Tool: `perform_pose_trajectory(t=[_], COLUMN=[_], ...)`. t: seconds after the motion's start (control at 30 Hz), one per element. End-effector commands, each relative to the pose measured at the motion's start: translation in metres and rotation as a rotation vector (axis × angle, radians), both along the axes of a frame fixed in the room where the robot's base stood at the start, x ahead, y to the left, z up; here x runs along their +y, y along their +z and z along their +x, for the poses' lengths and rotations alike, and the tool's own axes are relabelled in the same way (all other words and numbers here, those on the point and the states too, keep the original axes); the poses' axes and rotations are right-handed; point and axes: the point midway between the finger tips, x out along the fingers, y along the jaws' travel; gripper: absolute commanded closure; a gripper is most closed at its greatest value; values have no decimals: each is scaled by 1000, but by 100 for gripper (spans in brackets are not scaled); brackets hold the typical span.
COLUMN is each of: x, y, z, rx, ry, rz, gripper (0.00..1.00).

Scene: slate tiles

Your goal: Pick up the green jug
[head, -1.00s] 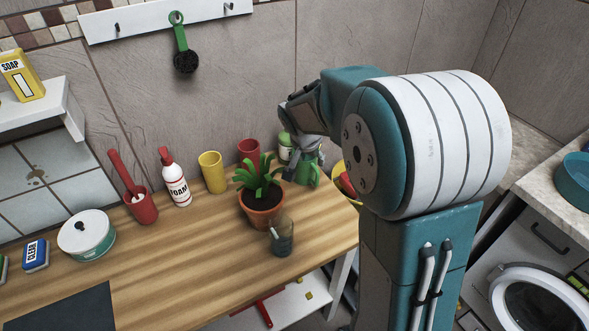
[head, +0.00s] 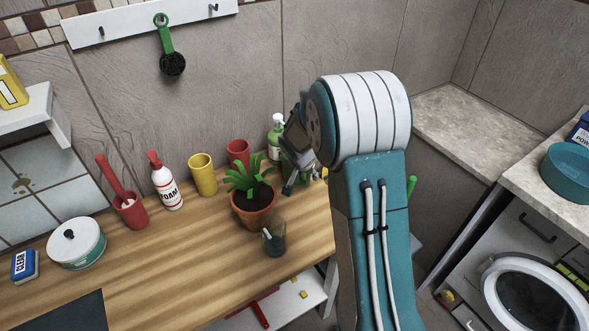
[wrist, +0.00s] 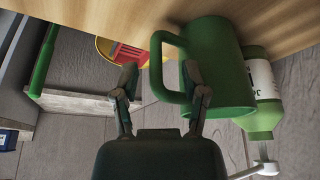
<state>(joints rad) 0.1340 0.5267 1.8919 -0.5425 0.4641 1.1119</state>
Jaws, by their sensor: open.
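The green jug (wrist: 228,72) stands on the wooden table, which appears at the top of the wrist view. Its handle points left in that view, toward my gripper. I cannot tell whether either finger touches the jug. In the head view my gripper (head: 291,184) is at the table's far right corner, and it and my arm hide most of the jug.
A green-and-white pump bottle (wrist: 262,85) stands close beside the jug. A potted plant (head: 252,205), a dark glass jar (head: 274,238), a red cup (head: 238,152) and a yellow cup (head: 202,174) are nearby. A yellow bowl (wrist: 106,48) holds something red. The table's front middle is clear.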

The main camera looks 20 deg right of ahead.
Motion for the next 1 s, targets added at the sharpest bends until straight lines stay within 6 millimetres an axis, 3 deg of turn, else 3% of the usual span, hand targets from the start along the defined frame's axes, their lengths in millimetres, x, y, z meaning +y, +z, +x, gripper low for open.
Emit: perform_pose_trajectory(t=[0.27, 0.3, 0.4, 1.0], x=[0, 0, 1, 0], y=[-3, -3, -3, 6], z=[1, 1, 1, 2], rx=[0, 0, 0, -4], ry=[0, 0, 0, -1], rz=[-1, -1, -1, -3], gripper=[43, 61, 100, 100])
